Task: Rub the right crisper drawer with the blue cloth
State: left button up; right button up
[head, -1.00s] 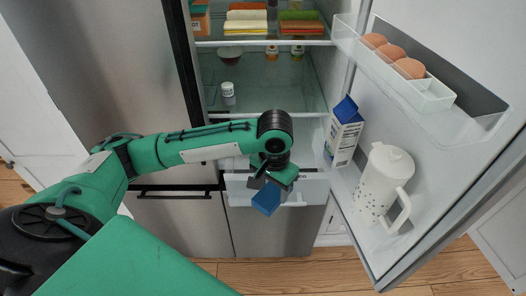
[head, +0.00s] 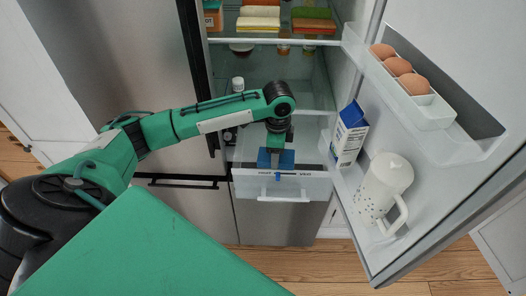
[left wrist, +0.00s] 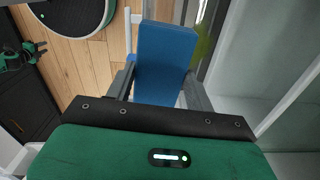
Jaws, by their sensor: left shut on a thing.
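The blue cloth (head: 265,158) is a flat block in my left gripper (head: 276,152), which is shut on it. In the left wrist view the cloth (left wrist: 165,58) stands between the two grey fingers of the gripper (left wrist: 160,92). The clear crisper drawer (head: 308,186), with a white bar handle, is at the bottom of the open fridge and appears pulled out somewhat. The cloth is at the top edge of its front, with a small blue part showing lower over the front. I cannot tell whether it touches. My right gripper is not in view.
The open fridge door at right holds a milk carton (head: 349,134), a white pitcher (head: 383,188) and eggs (head: 398,66). Shelves above hold jars and stacked items. A small white bottle (head: 238,85) stands behind my arm. The wooden floor (head: 345,262) in front is clear.

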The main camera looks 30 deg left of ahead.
pick_arm(q)
jog(key=w+a+f+m+b, duration=0.1)
jog(key=a+f+m+b, duration=0.1)
jog(key=f, duration=0.3)
jog(key=w+a+f+m+b, duration=0.2)
jog(key=a+f+m, duration=0.1)
jog(key=f+m, duration=0.1)
jog(key=w+a+f+m+b, duration=0.1)
jog(key=a+f+m+b, duration=0.1)
jog(key=f, duration=0.4)
jog(key=shift+w+a+f+m, duration=0.1)
jog(key=shift+w+a+m, duration=0.15)
jog(key=shift+m, duration=0.45)
jog(key=shift+a+f+b, duration=0.1)
jog(key=shift+f+b, duration=0.4)
jog(key=shift+f, duration=0.15)
jog(key=shift+s, duration=0.1)
jog(key=shift+f+b, duration=0.4)
jog(key=shift+f, duration=0.55)
